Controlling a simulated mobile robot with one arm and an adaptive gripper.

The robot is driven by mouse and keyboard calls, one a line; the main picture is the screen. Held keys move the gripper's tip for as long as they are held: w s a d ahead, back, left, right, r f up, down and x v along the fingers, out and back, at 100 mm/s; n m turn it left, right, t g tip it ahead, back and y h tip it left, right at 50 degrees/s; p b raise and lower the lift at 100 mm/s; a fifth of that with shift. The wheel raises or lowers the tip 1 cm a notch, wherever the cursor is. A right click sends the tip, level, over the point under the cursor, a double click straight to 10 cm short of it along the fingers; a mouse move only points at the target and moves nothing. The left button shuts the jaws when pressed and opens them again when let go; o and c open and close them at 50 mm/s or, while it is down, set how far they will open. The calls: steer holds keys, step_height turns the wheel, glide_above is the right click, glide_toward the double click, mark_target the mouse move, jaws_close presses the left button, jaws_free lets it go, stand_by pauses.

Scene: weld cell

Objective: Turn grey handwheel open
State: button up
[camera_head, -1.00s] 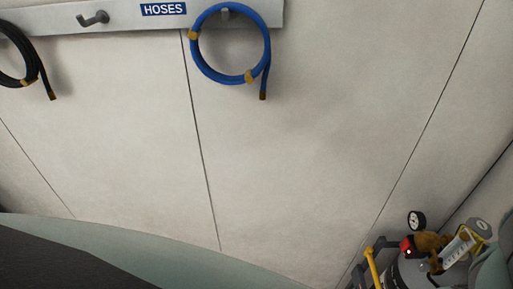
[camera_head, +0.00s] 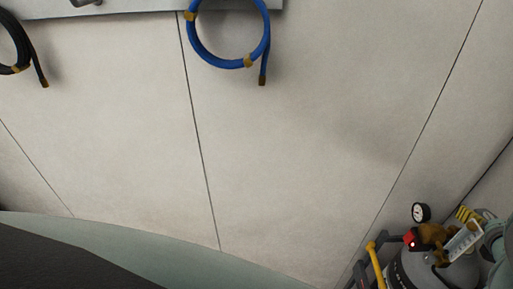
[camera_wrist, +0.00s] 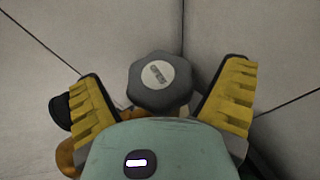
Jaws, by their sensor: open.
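The grey handwheel (camera_wrist: 160,84) is a lobed knob with a lighter round centre, seen in the wrist view between and just beyond the fingers. My gripper (camera_wrist: 165,92) is open, with one yellow ribbed finger on each side of the handwheel and a visible gap on both sides. In the head view the handwheel cannot be made out. There, the grey cylinder (camera_head: 408,272) stands at the lower right with brass fittings (camera_head: 433,238) and a round gauge (camera_head: 421,212) on top. A yellow finger of my gripper (camera_head: 470,214) shows beside a white tag.
A red part (camera_head: 410,240) and a yellow bar (camera_head: 374,264) are close to the cylinder's left. A blue hose (camera_head: 229,62) and a black hose (camera_head: 20,68) hang on the wall. The wall between the hoses and the cylinder is bare.

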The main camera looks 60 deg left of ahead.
steer(key=shift+a, duration=0.15)
steer(key=shift+c, duration=0.4)
steer(key=c, duration=1.1)
steer(key=shift+c, duration=0.2)
steer(key=shift+y+b, duration=0.3)
steer(key=shift+b, duration=0.05)
